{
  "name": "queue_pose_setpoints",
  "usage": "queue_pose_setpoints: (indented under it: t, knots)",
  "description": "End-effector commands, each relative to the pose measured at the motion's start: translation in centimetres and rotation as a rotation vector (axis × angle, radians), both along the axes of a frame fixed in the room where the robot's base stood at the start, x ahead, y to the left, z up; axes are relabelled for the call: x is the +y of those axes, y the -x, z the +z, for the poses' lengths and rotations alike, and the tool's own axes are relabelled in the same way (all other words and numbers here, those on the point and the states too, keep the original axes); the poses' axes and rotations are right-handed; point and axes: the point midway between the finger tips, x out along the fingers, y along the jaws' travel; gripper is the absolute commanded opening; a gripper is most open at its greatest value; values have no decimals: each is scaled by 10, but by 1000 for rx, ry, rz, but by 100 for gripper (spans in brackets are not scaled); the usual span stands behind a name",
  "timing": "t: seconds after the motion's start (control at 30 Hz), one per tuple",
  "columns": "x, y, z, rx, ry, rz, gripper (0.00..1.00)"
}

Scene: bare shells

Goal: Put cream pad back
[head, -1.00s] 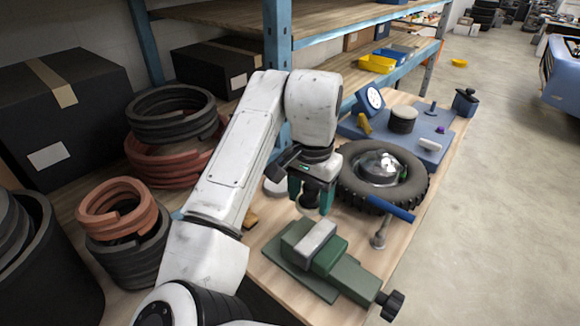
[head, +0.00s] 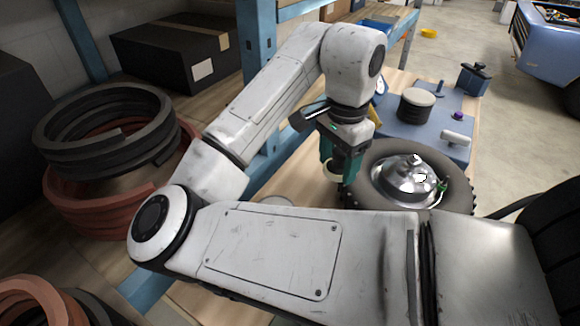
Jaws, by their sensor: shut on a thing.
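My gripper (head: 342,168) has green fingers and points down, left of the tyre. It is shut on a small dark round thing with a cream face, which I take as the cream pad (head: 334,174). The fingers hide part of the pad, and it looks held above the bench. A blue board (head: 405,130) lies at the bench's far right end. On it stand a dark cylinder with a pale top (head: 416,104), a white cylinder lying down (head: 457,138) and a purple knob (head: 458,115).
A tyre with a shiny metal hub (head: 404,182) lies close to the right of my gripper. A blue shelf post (head: 257,50) stands behind my arm. Stacked black and red coils (head: 105,125) are on the left. My arm hides the near bench.

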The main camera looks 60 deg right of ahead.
Motion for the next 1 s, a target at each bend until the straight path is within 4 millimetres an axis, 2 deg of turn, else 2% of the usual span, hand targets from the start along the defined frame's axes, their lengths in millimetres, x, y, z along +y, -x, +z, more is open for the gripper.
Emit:
queue_pose_setpoints:
  t: [0.37,0.5,0.7,0.87,1.0]
  knots:
    - [-47,-65,-36,7,0,6,38]
    - [-58,-84,-59,2,-5,5,38]
    - [-70,-101,-84,2,-2,4,38]
    - [-74,-107,-93,1,-2,3,38]
    - [-75,-108,-110,2,-2,3,38]
